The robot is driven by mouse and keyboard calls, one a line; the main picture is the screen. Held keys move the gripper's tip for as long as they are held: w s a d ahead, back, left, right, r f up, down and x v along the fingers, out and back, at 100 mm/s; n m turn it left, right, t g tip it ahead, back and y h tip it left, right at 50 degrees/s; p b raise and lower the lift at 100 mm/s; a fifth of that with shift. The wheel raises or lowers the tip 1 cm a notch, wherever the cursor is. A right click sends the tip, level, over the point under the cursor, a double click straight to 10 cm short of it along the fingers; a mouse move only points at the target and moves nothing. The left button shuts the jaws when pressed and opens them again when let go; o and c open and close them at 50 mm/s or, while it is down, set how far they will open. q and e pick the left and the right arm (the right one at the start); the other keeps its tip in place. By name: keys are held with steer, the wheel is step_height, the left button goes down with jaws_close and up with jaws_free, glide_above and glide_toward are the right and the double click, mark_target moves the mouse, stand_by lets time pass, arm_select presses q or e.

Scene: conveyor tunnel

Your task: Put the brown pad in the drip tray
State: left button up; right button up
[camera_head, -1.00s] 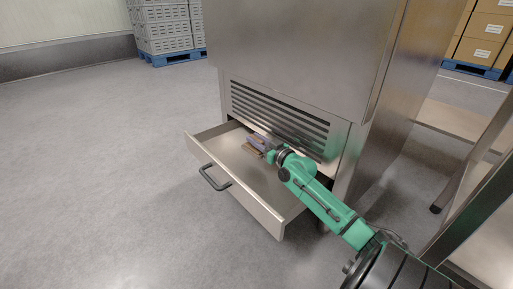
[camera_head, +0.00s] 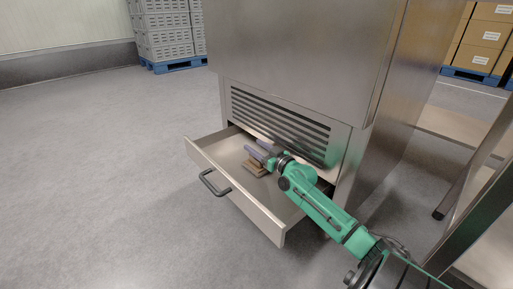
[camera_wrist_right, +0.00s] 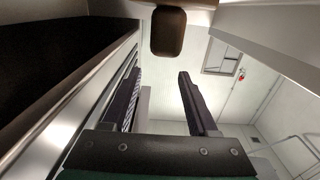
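My left gripper is not in view.
The steel machine (camera_head: 300,50) with a slatted vent stands right behind the tray. The tray's front has a dark handle (camera_head: 214,183). A steel-framed table (camera_head: 470,190) stands at the right. Open floor lies to the left.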

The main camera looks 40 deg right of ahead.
steer(key=shift+r, duration=0.1)
steer(key=shift+r+p, duration=0.35)
steer(key=shift+p, duration=0.1)
steer(key=s+p, duration=0.3)
steer(key=s, duration=0.4)
steer(key=shift+s+r, duration=0.15)
steer(key=shift+s, duration=0.1)
steer(key=shift+a, duration=0.1)
